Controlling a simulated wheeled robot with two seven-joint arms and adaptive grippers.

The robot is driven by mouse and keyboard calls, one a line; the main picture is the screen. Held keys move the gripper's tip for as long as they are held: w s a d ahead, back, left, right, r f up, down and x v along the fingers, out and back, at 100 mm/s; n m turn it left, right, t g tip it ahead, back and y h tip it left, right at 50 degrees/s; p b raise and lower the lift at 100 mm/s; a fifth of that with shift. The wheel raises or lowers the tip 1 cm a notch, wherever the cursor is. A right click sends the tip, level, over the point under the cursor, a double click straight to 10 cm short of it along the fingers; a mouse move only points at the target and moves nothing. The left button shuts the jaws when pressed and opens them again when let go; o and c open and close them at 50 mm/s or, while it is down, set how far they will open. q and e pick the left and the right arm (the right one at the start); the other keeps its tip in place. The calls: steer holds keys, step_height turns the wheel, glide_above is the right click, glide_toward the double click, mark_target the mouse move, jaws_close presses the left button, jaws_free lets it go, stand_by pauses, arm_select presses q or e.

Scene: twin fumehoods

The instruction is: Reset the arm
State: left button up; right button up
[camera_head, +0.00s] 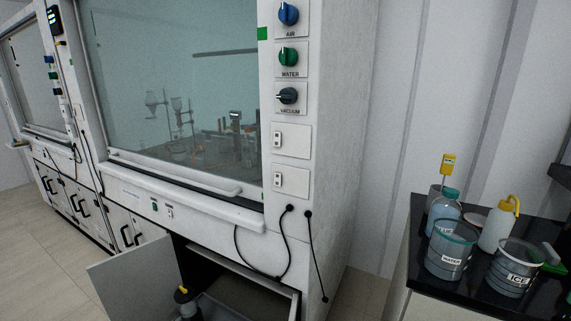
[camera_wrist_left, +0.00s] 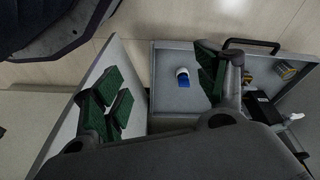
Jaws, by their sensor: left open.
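My left gripper (camera_wrist_left: 160,92) shows only in the left wrist view. Its two green-padded fingers are spread wide apart and nothing is between them. It is above or near an open drawer (camera_wrist_left: 172,105) with a grey floor and a dark handle. A small white and blue item (camera_wrist_left: 183,77) is in the drawer, seen between the fingers but apart from them. Neither my left nor my right arm can be made out in the head view.
Fumehood (camera_head: 175,75) with lowered glass sash. Below it, a cabinet door (camera_head: 135,275) stands open beside a pulled-out drawer (camera_head: 245,280). A yellow-topped dark bottle (camera_head: 186,299) is near the door. Right, a black bench (camera_head: 470,290) holds WATER (camera_head: 450,255) and ICE (camera_head: 515,275) buckets and bottles.

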arm_select(q)
steer(key=s, duration=0.2)
steer(key=s+p, duration=0.1)
steer(key=shift+d+r+m+g, duration=0.25)
steer(key=shift+d+m+g, duration=0.15)
arm_select(e)
steer(key=shift+s+d+f, duration=0.15)
steer(key=shift+f, duration=0.1)
arm_select(q)
steer(key=shift+s+a+f+p, duration=0.1)
steer(key=shift+s+f+p, duration=0.05)
steer(key=shift+p, duration=0.45)
arm_select(e)
steer(key=shift+s+d+f, duration=0.1)
steer(key=shift+s+f, duration=0.05)
steer(key=shift+s, duration=0.05)
